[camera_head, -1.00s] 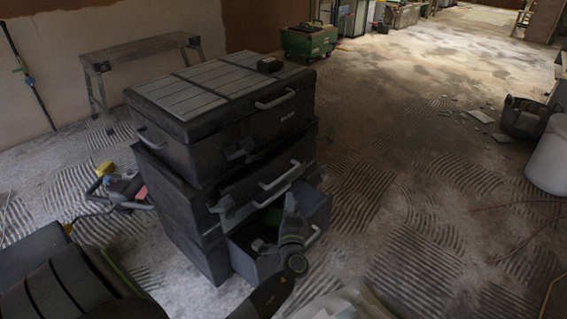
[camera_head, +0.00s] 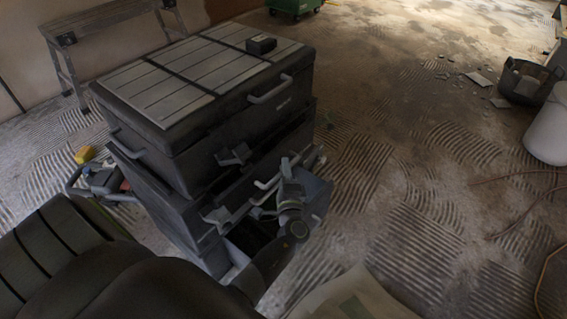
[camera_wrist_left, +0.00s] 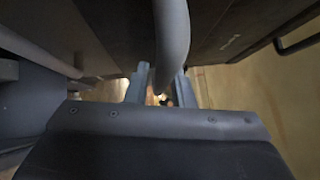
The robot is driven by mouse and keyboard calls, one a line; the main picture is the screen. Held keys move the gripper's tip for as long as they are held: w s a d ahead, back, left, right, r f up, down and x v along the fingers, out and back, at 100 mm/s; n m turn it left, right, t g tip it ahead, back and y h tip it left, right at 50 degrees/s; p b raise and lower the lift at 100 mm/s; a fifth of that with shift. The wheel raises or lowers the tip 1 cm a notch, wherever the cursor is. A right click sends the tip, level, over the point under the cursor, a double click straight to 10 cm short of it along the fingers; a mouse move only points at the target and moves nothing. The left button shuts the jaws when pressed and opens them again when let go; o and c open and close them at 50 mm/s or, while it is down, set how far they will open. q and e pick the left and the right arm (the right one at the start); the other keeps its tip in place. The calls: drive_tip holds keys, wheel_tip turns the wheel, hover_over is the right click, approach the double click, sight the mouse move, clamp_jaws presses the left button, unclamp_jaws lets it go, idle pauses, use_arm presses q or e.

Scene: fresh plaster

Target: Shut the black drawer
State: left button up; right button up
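The black drawer (camera_head: 320,196) is the low drawer of a dark tool chest (camera_head: 210,150) and stands pulled out to the right. My left arm hides much of its front and inside. My left gripper (camera_head: 290,172) is over the drawer, in front of the chest's face near the grey bar handles. In the left wrist view the gripper's two fingers (camera_wrist_left: 160,88) are apart. A grey curved bar (camera_wrist_left: 172,35) runs down towards the gap between them; I cannot tell whether it touches them. My right gripper is not in view.
A small black block (camera_head: 261,44) lies on the chest lid. A grey step bench (camera_head: 110,22) stands behind left, and a yellow-topped tool (camera_head: 86,155) lies left. A black tub (camera_head: 524,80) and white bucket (camera_head: 548,128) stand far right. The floor right of the chest is mostly clear.

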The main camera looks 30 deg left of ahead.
sight(274, 165)
use_arm(q)
clamp_jaws()
drive_tip(key=a+b, duration=0.1)
drive_tip(key=a, duration=0.2)
drive_tip(key=shift+w+a, duration=0.1)
drive_tip(key=shift+a, duration=0.4)
drive_tip(key=shift+r, duration=0.15)
unclamp_jaws()
drive_tip(key=shift+a, duration=0.1)
